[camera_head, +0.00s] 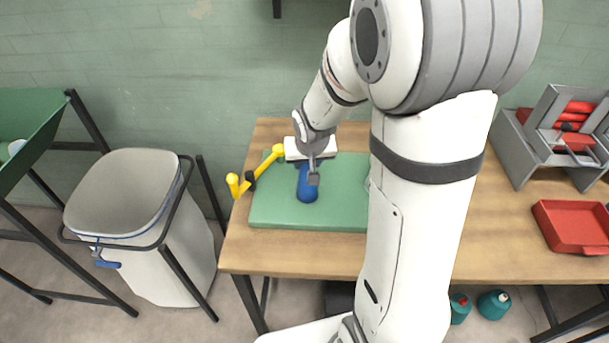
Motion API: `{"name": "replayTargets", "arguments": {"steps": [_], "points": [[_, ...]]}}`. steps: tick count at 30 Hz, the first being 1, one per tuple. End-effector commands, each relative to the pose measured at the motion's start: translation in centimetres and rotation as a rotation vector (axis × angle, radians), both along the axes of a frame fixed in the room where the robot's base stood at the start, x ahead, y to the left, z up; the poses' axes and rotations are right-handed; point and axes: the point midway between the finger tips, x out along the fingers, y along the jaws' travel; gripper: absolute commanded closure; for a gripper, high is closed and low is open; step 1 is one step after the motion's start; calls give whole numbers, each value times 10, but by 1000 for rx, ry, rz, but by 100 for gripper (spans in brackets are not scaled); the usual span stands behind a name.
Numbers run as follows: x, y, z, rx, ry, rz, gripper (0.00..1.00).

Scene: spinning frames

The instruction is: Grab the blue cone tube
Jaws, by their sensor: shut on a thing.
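The blue cone tube (307,190) is on the green mat (290,223) on the wooden table. My gripper (313,178) comes down from above onto the tube's upper part and is shut on it. The fingers cover part of the tube's top and right side. I cannot tell whether the tube's base touches the mat.
A yellow handle-like object (262,168) lies left of the tube, and a white block (296,150) is behind it. A grey rack with red tubes (560,140) and a red tray (573,227) are at the right. A white bin (125,195) stands left of the table (285,262).

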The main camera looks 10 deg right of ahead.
Motion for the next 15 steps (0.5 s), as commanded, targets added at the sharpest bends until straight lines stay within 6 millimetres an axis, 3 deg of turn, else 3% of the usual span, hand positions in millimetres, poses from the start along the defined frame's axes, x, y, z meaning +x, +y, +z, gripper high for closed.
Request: {"name": "replayTargets", "arguments": {"steps": [11, 15], "points": [[0, -1, 0, 0, 0, -1, 99], [0, -1, 0, -1, 0, -1, 100]]}}
